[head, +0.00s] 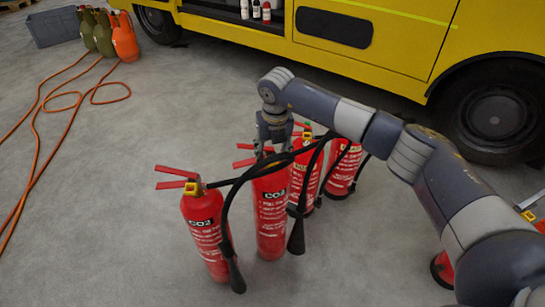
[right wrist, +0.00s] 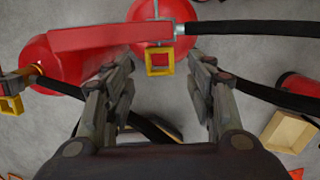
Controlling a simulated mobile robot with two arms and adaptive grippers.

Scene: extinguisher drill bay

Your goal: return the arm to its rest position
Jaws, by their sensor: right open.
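My right arm comes in from the right in the head view. Its gripper (head: 273,140) points down over a row of several red extinguishers. It is close to the top of the second CO2 extinguisher (head: 271,215), partly hiding that one's head. In the right wrist view the right gripper (right wrist: 162,68) is open, with nothing between its fingers. A red lever handle (right wrist: 105,35) and a yellow tag (right wrist: 159,61) lie just beyond the fingertips. I cannot tell whether a finger touches them. My left gripper is not in view.
Another CO2 extinguisher (head: 207,235) stands at the row's left, with black hoses and horns hanging beside the row. A yellow truck (head: 400,40) stands behind. Orange hose (head: 45,130), gas cylinders (head: 124,38) and a grey crate (head: 53,27) are at the left. Floor at front left is clear.

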